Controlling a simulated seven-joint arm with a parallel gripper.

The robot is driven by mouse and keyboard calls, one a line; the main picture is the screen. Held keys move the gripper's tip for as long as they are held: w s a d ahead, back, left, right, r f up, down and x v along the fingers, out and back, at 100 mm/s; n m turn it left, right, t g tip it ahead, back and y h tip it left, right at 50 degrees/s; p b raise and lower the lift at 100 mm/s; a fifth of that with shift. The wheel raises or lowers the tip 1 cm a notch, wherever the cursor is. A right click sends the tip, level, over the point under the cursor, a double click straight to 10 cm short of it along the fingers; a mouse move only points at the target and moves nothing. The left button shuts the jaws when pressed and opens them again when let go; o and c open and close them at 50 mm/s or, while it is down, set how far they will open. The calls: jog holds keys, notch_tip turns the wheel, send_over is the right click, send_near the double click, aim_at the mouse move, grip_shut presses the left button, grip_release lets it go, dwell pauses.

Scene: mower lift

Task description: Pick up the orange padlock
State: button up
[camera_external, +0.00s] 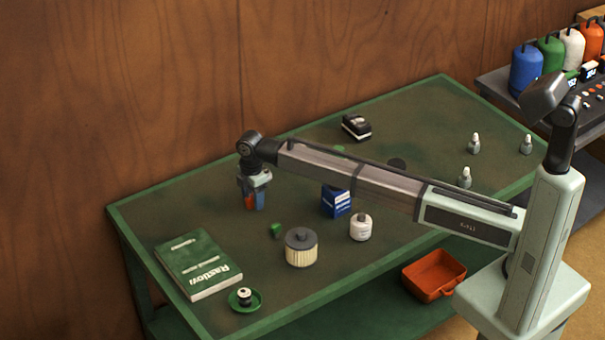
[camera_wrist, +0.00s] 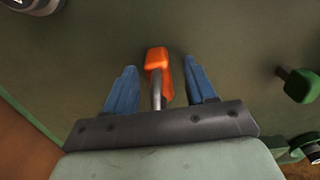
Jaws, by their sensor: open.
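An orange padlock (camera_wrist: 158,60) with a grey metal shackle shows between the blue fingers of my gripper (camera_wrist: 162,88) in the wrist view. The fingers are open, with a gap visible on each side of the padlock. In the external view my gripper (camera_external: 254,203) points down over the left part of the table. The orange padlock (camera_external: 249,202) shows there as a small patch between the fingers. The fingers hide part of it, and I cannot tell how high they are above the table.
A black box (camera_external: 356,127) stands at the back. Space around my gripper looks mostly clear.

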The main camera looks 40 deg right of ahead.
grip_shut()
dwell(0.4)
